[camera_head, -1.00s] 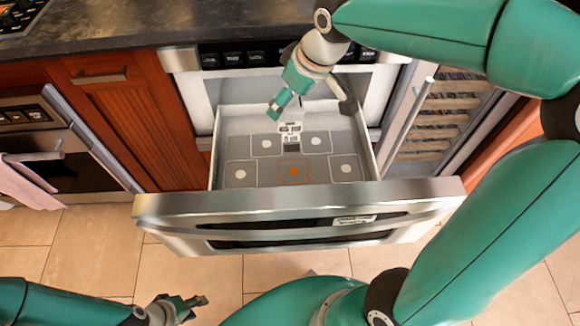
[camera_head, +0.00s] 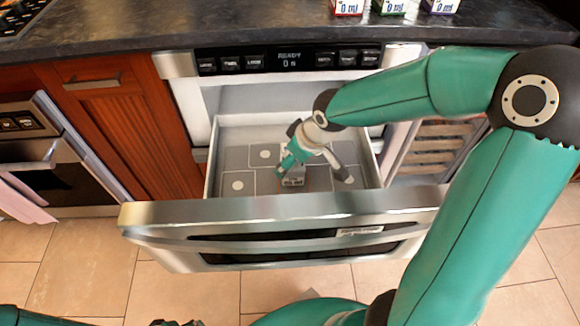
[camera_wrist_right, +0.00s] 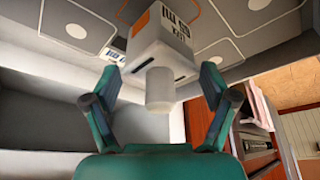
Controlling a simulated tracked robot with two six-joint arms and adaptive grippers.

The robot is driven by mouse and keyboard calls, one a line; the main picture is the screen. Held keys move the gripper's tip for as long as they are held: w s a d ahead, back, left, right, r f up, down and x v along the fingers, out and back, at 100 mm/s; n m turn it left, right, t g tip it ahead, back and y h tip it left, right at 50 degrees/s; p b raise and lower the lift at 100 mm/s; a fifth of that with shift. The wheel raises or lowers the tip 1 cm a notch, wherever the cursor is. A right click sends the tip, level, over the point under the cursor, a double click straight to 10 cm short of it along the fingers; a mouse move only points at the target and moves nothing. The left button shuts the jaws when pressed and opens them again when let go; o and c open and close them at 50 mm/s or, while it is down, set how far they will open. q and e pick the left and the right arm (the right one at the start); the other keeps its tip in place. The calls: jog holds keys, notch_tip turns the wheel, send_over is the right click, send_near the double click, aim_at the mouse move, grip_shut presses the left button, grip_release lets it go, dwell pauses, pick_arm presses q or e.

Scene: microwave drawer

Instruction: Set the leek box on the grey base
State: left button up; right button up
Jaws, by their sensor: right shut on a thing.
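A small white carton with dark print and a pale round cap, apparently the leek box (camera_head: 294,178), is inside the open drawer, low over its floor. My right gripper (camera_head: 312,166) reaches down into the drawer and is shut on it. In the right wrist view the box (camera_wrist_right: 178,48) sits between the two fingers, cap toward the camera. Whether the box touches the floor I cannot tell. My left gripper (camera_head: 178,322) barely shows at the bottom edge.
The drawer's steel front (camera_head: 290,215) stands pulled out over the tiled floor. Three small cartons, red (camera_head: 348,6), green (camera_head: 389,6) and purple (camera_head: 440,6), stand on the dark counter (camera_head: 200,25). Drawer walls close in around my right gripper.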

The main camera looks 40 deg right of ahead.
notch_tip(320, 180, down, 2)
jog(key=shift+r, duration=0.1)
jog(key=o, duration=1.1)
jog(key=shift+c, duration=0.2)
jog(key=shift+r, duration=0.15)
jog(key=p+v, duration=0.3)
jog(key=v, duration=0.8)
jog(key=shift+s+r, duration=0.3)
